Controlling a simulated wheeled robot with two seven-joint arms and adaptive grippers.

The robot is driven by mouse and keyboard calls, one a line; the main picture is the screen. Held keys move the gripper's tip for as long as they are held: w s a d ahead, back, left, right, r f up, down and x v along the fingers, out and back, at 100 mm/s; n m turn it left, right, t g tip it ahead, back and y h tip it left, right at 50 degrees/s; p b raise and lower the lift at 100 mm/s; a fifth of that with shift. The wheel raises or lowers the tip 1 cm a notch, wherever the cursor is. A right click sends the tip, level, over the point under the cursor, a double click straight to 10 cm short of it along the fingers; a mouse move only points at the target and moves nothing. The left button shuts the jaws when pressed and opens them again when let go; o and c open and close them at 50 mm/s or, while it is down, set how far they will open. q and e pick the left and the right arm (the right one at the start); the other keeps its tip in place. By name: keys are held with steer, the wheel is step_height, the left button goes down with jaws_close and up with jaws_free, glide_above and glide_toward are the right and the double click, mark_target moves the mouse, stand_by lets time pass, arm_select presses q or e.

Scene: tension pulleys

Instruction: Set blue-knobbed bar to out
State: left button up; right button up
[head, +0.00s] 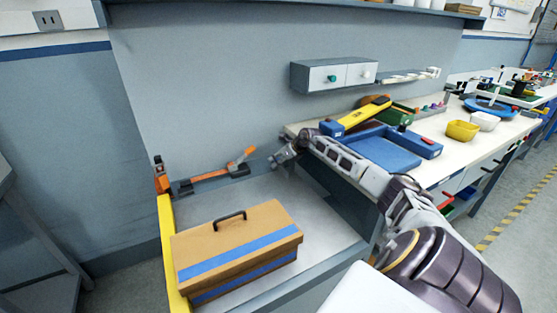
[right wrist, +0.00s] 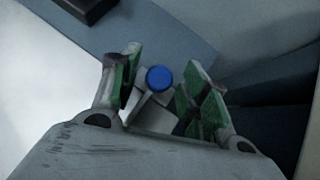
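A round blue knob (right wrist: 159,78) shows in the right wrist view, on the end of a pale bar (right wrist: 141,108). My right gripper (right wrist: 160,68) is open, its green-padded fingers on either side of the knob with gaps visible. In the head view the right gripper (head: 278,159) is at the back right corner of the grey bench, by the white table's left end. There it hides the blue knob. My left gripper is not in view.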

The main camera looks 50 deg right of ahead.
steer(key=shift+r, duration=0.15)
step_height(320, 180, up, 10)
stand_by(0.8)
steer(key=shift+o, duration=0.3)
